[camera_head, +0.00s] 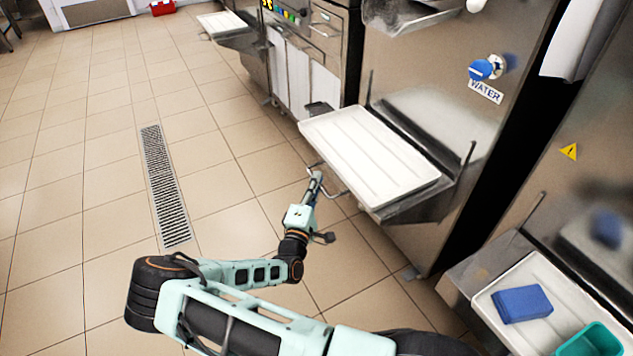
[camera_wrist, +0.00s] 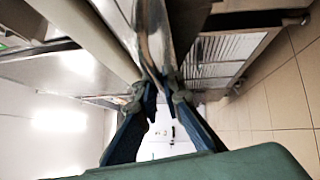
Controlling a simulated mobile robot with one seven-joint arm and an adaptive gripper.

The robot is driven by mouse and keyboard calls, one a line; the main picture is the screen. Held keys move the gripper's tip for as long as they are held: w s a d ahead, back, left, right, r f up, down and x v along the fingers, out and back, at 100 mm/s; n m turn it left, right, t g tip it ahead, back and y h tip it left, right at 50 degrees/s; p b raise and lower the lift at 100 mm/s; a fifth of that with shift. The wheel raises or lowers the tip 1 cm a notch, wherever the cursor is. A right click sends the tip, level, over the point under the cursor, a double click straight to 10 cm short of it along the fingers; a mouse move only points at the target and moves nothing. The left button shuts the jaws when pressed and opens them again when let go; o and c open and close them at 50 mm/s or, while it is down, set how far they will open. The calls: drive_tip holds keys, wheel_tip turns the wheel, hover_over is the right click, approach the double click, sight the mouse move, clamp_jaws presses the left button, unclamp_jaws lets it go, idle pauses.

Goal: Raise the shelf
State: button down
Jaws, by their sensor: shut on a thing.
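The shelf (camera_head: 375,155) is a white tray on a metal bracket at the front of a steel freezer, right of centre in the head view. It looks about level, with a thin metal handle (camera_head: 340,192) looping out at its front left edge. My gripper (camera_head: 316,177) is at this handle, and its fingers are small there. In the wrist view my gripper (camera_wrist: 160,90) has its dark fingers closed together on a metal bar (camera_wrist: 150,40). The fingers hide the exact contact point.
A second shelf (camera_head: 485,283) at the lower right holds a blue sponge (camera_head: 522,304) and a teal container (camera_head: 592,341). A blue water valve (camera_head: 482,70) is on the freezer front. A floor drain (camera_head: 165,185) runs along the left, where the tiled floor is clear.

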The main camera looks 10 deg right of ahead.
wheel_tip(320, 180, up, 12)
drive_tip(key=p, duration=1.3)
drive_tip(key=shift+r, duration=0.25)
drive_tip(key=c, duration=2.3)
unclamp_jaws()
drive_tip(key=shift+r, duration=0.1)
drive_tip(key=shift+o, duration=1.1)
